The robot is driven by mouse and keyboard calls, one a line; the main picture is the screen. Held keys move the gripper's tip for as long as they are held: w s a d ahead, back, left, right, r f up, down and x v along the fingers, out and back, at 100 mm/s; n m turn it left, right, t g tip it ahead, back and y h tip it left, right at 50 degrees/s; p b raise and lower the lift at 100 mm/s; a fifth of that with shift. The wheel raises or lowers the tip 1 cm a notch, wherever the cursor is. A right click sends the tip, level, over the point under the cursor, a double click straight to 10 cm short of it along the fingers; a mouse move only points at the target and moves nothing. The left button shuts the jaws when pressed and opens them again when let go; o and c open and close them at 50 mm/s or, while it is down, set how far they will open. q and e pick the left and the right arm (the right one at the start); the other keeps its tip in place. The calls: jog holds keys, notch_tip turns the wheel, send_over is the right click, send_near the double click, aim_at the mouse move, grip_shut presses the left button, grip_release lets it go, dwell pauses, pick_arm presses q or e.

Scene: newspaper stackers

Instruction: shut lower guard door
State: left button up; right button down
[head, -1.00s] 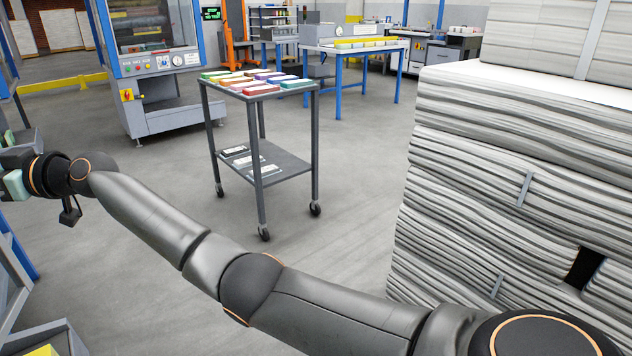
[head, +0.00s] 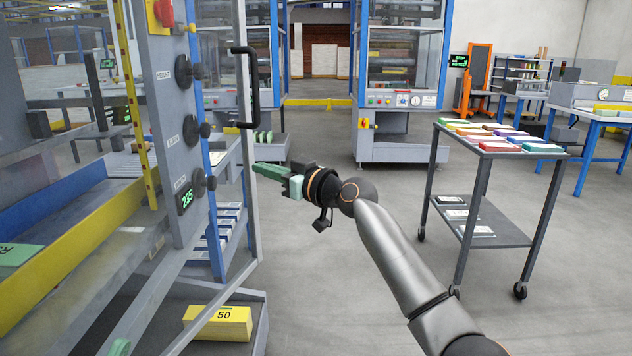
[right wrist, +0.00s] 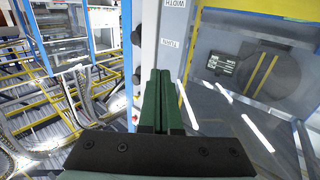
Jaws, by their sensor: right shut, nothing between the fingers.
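A clear guard door (head: 250,190) in a grey frame stands swung out at the left machine in the head view, seen nearly edge-on. It has a long black handle (head: 254,88) on its upper part. I cannot tell whether this is the lower door. My right gripper (head: 268,172) is shut and empty, just right of the door frame and below the handle. Its tips point left; I cannot tell whether they touch the frame. Its green fingers (right wrist: 160,100) lie together in the right wrist view.
The machine panel (head: 172,110) carries black knobs and a red switch. A yellow block (head: 218,323) marked 50 lies low at the machine. A wheeled cart (head: 478,195) with coloured blocks stands to the right. Open floor lies between the cart and machine.

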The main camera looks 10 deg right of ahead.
pick_arm(q)
notch_tip(320, 180, up, 2)
jog(key=shift+a+r+m+p, duration=0.15)
jog(key=shift+r+m+p, duration=0.15)
jog(key=shift+p, duration=0.75)
jog(key=shift+c, duration=0.2)
jog(key=shift+f, duration=0.1)
pick_arm(e)
jog(key=v, duration=1.1)
